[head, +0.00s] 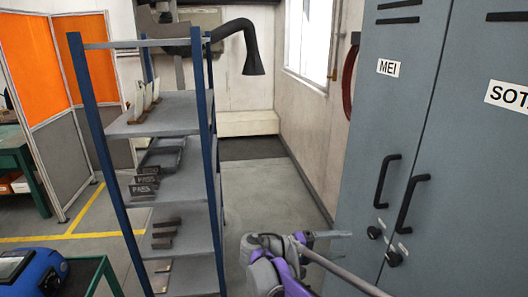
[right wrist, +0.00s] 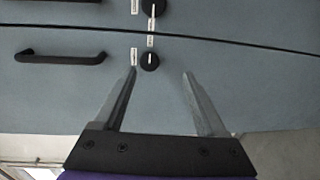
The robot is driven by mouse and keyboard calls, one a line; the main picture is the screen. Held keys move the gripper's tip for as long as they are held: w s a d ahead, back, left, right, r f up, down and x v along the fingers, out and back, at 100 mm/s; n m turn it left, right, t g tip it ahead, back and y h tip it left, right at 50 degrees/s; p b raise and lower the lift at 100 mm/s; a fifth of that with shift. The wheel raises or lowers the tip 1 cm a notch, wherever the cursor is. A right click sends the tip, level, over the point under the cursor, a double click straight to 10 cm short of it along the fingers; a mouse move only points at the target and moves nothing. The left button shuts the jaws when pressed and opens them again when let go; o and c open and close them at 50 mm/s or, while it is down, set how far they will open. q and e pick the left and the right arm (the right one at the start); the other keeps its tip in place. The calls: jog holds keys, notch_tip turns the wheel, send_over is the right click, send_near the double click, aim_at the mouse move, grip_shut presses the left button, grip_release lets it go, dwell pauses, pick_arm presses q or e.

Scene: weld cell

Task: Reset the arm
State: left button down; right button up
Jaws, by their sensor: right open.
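My right gripper (head: 335,236) reaches in from the bottom of the head view, in front of the grey-blue lockers (head: 396,120). In the right wrist view my right gripper (right wrist: 160,75) has its two fingers spread apart with nothing between them. The fingers point at the locker front, near a round black lock knob (right wrist: 149,61). A black door handle (right wrist: 62,57) is to the left of the fingers in that view. Whether the fingertips touch the door cannot be told. My left gripper is not in view.
A blue-post shelf rack (head: 172,187) with dark metal pieces stands left of my right arm. Orange welding screens (head: 85,85) and a blue machine (head: 32,275) are at the left. Free floor (head: 265,190) lies between rack and lockers.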

jog(key=s+d+f+n+y, duration=0.1)
jog(key=s+d+f+y, duration=0.1)
jog(key=s+f+y, duration=0.3)
jog(key=s+d+f+y, duration=0.2)
jog(key=s, duration=0.5)
jog(key=s+a+f+m+t+y, duration=0.1)
jog(key=s+a+f+y, duration=0.3)
jog(key=s, duration=0.3)
jog(key=s+a+f+m+t+y, duration=0.1)
jog(key=s+a+f+t+y, duration=0.1)
jog(key=s+a+f+y, duration=0.3)
jog(key=shift+s+a+t+y, duration=0.35)
jog(key=shift+s+a, duration=0.2)
jog(key=shift+s, duration=0.6)
jog(key=shift+c, duration=0.3)
